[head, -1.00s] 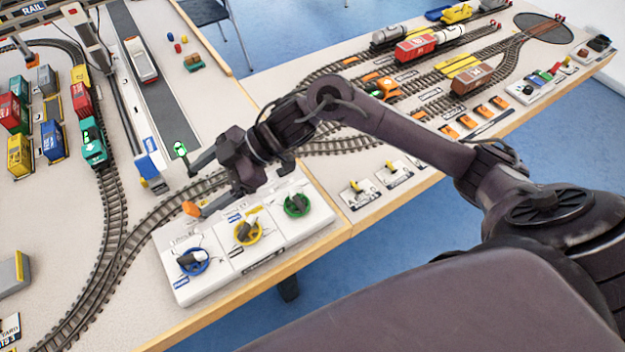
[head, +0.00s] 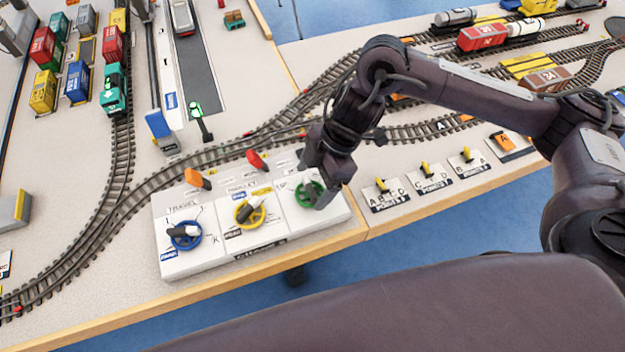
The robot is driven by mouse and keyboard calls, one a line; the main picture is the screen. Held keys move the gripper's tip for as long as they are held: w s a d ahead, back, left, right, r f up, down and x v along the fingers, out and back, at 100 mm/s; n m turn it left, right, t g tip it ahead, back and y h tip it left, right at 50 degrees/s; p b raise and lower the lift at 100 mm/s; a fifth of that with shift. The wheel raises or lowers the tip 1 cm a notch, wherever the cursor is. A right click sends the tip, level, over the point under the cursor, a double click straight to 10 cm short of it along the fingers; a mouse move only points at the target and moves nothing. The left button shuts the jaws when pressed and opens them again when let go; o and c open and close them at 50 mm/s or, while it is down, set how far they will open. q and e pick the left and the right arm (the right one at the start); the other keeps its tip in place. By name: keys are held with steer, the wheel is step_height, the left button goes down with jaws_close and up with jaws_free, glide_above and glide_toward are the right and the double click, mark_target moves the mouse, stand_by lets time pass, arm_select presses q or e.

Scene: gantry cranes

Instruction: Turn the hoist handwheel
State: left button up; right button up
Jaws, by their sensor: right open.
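A white control panel (head: 205,262) at the table's front edge carries three handwheels. The blue handwheel (head: 186,236) is on the left under a TRAVEL label, and the yellow handwheel (head: 249,212) is in the middle. The green handwheel (head: 301,198) is on the right; its label is partly covered and too small to read surely. My right gripper (head: 316,190) points down over the green handwheel, with its jaws open. It hides the wheel's right and upper part; I cannot tell whether the fingers touch it. My left gripper is not in view.
An orange tab (head: 197,179) and a red tab (head: 257,160) stand along the panel's back edge. Curved track (head: 200,159) runs behind it. Small yellow levers (head: 382,185) stand to the right. A green signal post (head: 199,118) stands farther back.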

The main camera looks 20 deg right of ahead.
steer(key=shift+a+f, duration=0.2)
steer(key=shift+f, duration=0.3)
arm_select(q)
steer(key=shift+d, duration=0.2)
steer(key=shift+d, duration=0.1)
arm_select(e)
steer(key=c, duration=1)
steer(key=shift+s+r+m+p, duration=0.15)
steer(key=shift+m+p, duration=0.35)
steer(key=shift+p, duration=0.4)
steer(key=m+t+p, duration=0.1)
steer(key=m+p, duration=0.2)
steer(key=p, duration=0.1)
steer(key=m+t+h+p, duration=0.1)
steer(key=m+p, duration=0.2)
steer(key=p, duration=0.2)
steer(key=shift+s+r+t, duration=0.1)
steer(key=shift+t, duration=0.2)
arm_select(q)
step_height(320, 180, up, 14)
steer(key=p, duration=0.3)
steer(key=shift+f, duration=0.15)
arm_select(e)
steer(key=shift+a+f+m+t, duration=0.1)
steer(key=shift+f+m+t, duration=0.1)
steer(key=shift+m, duration=0.5)
steer(key=shift+f+m+t, duration=0.1)
steer(key=shift+m+t, duration=0.1)
steer(key=shift+m, duration=0.5)
steer(key=shift+h, duration=0.3)
